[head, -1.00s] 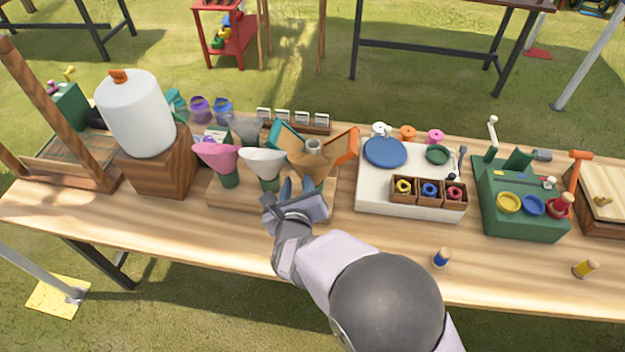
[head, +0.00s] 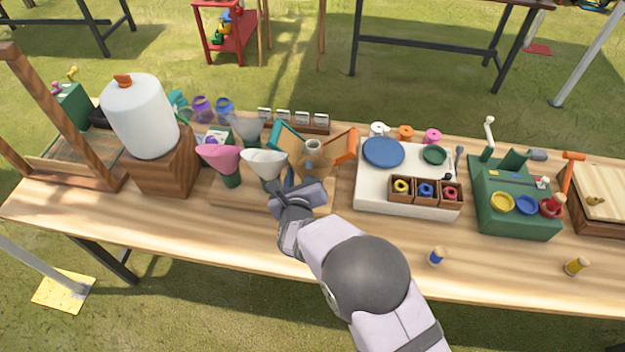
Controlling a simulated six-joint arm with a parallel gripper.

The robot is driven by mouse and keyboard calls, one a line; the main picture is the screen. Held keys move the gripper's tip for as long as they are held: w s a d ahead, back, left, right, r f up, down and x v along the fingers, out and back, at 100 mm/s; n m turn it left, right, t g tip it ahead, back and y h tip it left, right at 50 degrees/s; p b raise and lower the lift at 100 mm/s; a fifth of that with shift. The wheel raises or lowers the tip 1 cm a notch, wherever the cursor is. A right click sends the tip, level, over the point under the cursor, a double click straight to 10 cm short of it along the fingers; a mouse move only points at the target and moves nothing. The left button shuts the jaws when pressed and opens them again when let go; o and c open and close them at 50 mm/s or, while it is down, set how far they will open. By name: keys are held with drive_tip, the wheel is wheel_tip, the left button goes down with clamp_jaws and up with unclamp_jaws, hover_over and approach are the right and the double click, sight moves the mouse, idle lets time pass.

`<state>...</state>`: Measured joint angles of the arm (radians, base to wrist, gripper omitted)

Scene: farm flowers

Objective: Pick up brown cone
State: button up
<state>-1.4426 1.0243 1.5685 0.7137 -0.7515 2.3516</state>
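The brown cone (head: 322,172) is a tan paper cone in a wooden holder (head: 230,194), the rightmost of the cones there. My gripper (head: 299,177) is at its near side, with two blue-grey fingers apart and pointing at it. The fingers overlap the cone's lower left part and hide some of it. I cannot tell whether they touch it. A white cone (head: 264,163) and a pink cone (head: 220,157) stand to the left, with a grey cone (head: 247,130) behind.
Teal and orange panels (head: 345,147) stand close around the brown cone. A white board (head: 365,203) with a blue plate (head: 383,152) lies to the right. The front table strip has free room.

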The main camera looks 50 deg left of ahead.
drive_tip(key=shift+c, duration=0.3)
clamp_jaws()
wheel_tip(320, 180, up, 10)
drive_tip(key=b, duration=0.3)
idle(0.3)
